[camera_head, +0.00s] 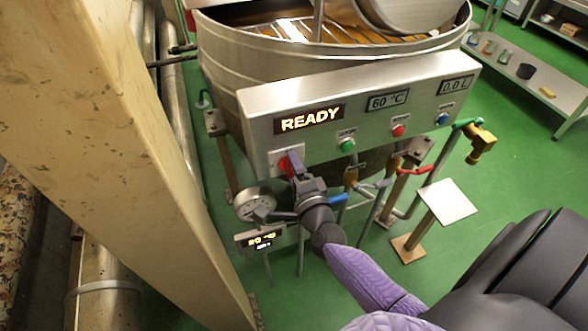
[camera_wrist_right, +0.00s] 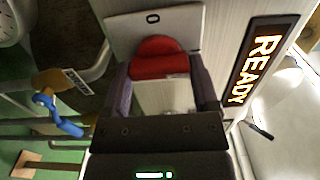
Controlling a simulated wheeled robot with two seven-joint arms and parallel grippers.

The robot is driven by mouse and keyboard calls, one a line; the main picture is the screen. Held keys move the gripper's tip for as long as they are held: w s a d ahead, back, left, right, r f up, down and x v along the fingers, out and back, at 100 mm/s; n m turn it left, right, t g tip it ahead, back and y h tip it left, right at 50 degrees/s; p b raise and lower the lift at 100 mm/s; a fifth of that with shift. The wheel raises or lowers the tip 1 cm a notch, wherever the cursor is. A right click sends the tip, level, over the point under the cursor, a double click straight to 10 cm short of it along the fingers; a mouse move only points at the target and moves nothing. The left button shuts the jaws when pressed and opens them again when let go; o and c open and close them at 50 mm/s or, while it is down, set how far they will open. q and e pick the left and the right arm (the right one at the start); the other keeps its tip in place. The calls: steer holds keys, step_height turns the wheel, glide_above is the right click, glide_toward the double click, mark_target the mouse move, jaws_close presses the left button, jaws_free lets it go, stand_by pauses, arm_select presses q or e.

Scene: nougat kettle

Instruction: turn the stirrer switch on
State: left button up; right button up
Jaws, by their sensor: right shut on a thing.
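The stirrer switch is a red knob (camera_head: 283,165) at the left end of the steel control panel (camera_head: 375,105). In the right wrist view the red knob (camera_wrist_right: 155,57) sits on a pale square plate between my two fingers. My right gripper (camera_head: 294,163) is at the panel's lower left, shut on the knob, with one finger on each side; it also shows in the right wrist view (camera_wrist_right: 161,68). The fingers hide part of the knob in the head view. The display (camera_head: 309,119) reads READY. My left gripper is not in view.
The panel also has green (camera_head: 347,145), red (camera_head: 398,130) and blue (camera_head: 442,118) buttons. The big kettle (camera_head: 230,60) stands behind it. A gauge (camera_head: 255,203), blue- and red-handled valves and pipes crowd below. A beige column (camera_head: 120,130) stands at left.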

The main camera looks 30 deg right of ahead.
steer(key=o, duration=1.1)
steer(key=p+v, duration=0.1)
steer(key=v, duration=0.9)
steer(key=shift+d, duration=0.1)
